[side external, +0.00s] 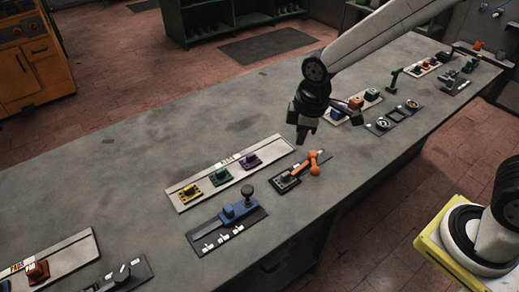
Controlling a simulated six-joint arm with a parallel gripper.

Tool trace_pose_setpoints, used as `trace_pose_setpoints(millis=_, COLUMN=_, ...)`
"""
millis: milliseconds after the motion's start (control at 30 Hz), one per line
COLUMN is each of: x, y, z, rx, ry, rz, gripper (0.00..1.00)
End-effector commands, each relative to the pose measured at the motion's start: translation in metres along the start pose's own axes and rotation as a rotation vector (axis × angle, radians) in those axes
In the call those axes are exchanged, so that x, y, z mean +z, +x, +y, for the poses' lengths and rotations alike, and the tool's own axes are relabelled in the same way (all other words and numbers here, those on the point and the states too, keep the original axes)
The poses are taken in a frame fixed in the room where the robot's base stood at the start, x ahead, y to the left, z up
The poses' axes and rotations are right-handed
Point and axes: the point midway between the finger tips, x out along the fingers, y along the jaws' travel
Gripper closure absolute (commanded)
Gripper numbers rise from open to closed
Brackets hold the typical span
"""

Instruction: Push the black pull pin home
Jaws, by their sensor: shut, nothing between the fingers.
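A black round-topped knob (247,189) stands upright at a blue block (236,208) on a dark base plate. It looks like the black pull pin, and its top sits above the block. How deep its stem goes cannot be told at this size. My gripper (302,138) points down, shut and empty. In the picture it is above and to the right of the knob, well apart from it. It is near a small dark plate with an orange lever (314,164), and any gap between them is hard to judge.
A pale board (215,165) with yellow, green and purple blocks lies behind the blue block. More fixtures stand at the right end and the near left corner of the grey bench (130,165). The bench's left middle is clear.

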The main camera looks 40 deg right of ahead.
Motion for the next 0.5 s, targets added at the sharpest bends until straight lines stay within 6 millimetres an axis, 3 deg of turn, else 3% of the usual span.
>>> trace_pose_setpoints(millis=33, x=-0.018, y=0.002, z=-0.004, rx=-0.009, ry=-0.097, rz=-0.007, gripper=1.00)
trace_pose_setpoints(millis=200, x=-0.067, y=0.004, z=-0.019, rx=-0.039, ry=-0.414, rz=-0.029, gripper=1.00)
trace_pose_setpoints(millis=333, x=-0.093, y=0.006, z=-0.031, rx=-0.057, ry=-0.595, rz=-0.040, gripper=1.00)
trace_pose_setpoints(millis=500, x=-0.110, y=0.007, z=-0.041, rx=-0.070, ry=-0.717, rz=-0.047, gripper=1.00)
